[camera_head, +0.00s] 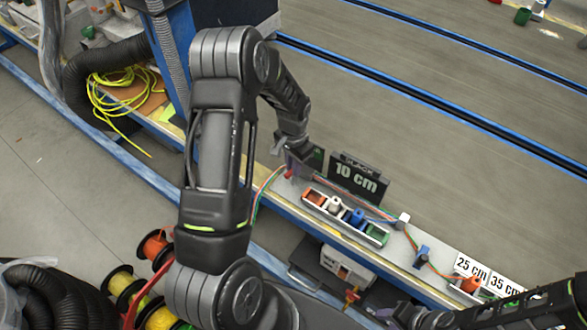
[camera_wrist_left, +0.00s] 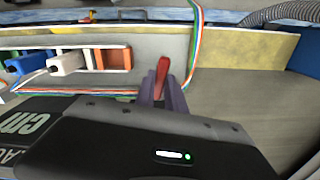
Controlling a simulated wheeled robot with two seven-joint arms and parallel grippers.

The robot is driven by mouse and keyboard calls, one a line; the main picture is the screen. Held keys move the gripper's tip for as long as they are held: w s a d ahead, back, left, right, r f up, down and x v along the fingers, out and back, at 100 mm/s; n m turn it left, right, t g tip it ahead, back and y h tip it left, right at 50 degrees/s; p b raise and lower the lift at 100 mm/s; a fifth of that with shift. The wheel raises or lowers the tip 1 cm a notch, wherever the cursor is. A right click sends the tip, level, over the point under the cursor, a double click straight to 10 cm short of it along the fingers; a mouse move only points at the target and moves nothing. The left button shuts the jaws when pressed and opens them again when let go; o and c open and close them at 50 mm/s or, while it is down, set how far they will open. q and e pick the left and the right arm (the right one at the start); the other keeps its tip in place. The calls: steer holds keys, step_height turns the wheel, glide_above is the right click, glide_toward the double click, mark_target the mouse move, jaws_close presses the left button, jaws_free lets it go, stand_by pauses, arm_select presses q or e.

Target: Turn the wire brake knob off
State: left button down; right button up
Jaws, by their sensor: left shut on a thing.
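The red wire brake knob (camera_wrist_left: 162,74) is a small upright lever between the two purple-grey fingertips of my left gripper (camera_wrist_left: 162,92) in the left wrist view. The fingers are shut on it. In the head view my left gripper (camera_head: 292,166) reaches down to the left end of the long bench, and a bit of red shows at its tips. Most of the knob's lower part is hidden by the fingers. My right gripper (camera_head: 418,318) is at the bottom right of the head view, dark and partly cut off, so its opening is unclear.
A white rack (camera_head: 376,238) holds orange, white, blue and green connectors right of the knob. A black "10 cm" sign (camera_head: 358,180) stands behind it. Coloured wires (camera_wrist_left: 194,50) run close beside the knob. Wire spools (camera_head: 124,282) sit at lower left.

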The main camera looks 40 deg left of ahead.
arm_select(q)
steer(key=shift+n+b, duration=0.4)
steer(key=shift+n, duration=0.8)
steer(key=c, duration=1.4)
jaws_free()
step_height(320, 180, up, 8)
steer(key=shift+f, duration=0.1)
steer(key=shift+s, duration=0.1)
